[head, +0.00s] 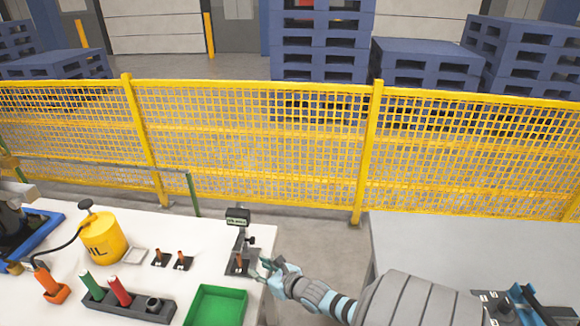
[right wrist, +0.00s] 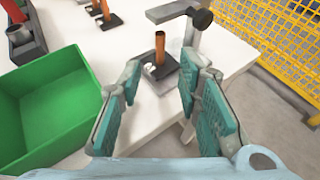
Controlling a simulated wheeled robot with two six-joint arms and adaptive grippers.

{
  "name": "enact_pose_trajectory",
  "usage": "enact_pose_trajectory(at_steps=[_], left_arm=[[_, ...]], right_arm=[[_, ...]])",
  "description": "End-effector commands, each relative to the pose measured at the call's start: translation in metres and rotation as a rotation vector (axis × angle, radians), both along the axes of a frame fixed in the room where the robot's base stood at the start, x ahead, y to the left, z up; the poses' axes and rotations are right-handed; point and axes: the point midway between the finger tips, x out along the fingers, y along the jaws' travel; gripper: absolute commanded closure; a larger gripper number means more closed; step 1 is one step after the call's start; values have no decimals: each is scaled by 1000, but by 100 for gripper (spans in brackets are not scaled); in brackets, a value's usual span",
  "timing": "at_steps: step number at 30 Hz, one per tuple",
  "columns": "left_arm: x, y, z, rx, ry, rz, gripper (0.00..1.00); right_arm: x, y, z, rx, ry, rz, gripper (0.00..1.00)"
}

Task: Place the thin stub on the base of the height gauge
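A copper-coloured stub (right wrist: 159,50) stands upright on the dark base (right wrist: 168,82) of the height gauge in the right wrist view. The gauge, with its small display (head: 238,216), is near the table's right edge in the head view, and its base (head: 233,270) shows there too. My right gripper (head: 263,270) is beside the base, on its right. In the right wrist view its fingers (right wrist: 160,85) are apart and empty, with the stub beyond their tips. My left gripper is not in view.
Two more copper stubs stand on dark holders (head: 158,263) (head: 182,266) left of the gauge. A green tray (head: 216,290) lies in front of the gauge, beside a grey rack (head: 130,307). A yellow oil can (head: 103,240) stands further left. A yellow mesh fence (head: 250,140) runs behind.

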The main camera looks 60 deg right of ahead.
Motion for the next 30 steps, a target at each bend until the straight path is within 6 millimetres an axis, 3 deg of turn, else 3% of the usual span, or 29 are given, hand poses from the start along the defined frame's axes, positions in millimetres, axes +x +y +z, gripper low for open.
enact_pose_trajectory(at_steps=[6,8,10,14,16,18,21,22,25,30], left_arm=[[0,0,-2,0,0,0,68],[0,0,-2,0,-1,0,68],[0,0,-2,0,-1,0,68],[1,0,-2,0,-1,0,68],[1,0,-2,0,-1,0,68],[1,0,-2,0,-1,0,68],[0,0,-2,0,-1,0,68],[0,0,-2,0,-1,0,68],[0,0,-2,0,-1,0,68],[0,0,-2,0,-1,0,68]], right_arm=[[-4,0,-9,45,3,-26,69],[-13,1,-22,148,9,-86,69],[-34,3,-51,362,21,-227,69],[-110,15,-134,924,30,-717,69],[-169,33,-183,1215,15,-1073,69],[-232,61,-224,1444,-19,-1444,69],[-308,110,-261,1645,-90,-1912,69],[-326,124,-267,1679,-112,-2024,69],[-363,156,-278,1741,-179,-2282,69],[-375,168,-280,1760,-210,-2377,69]])
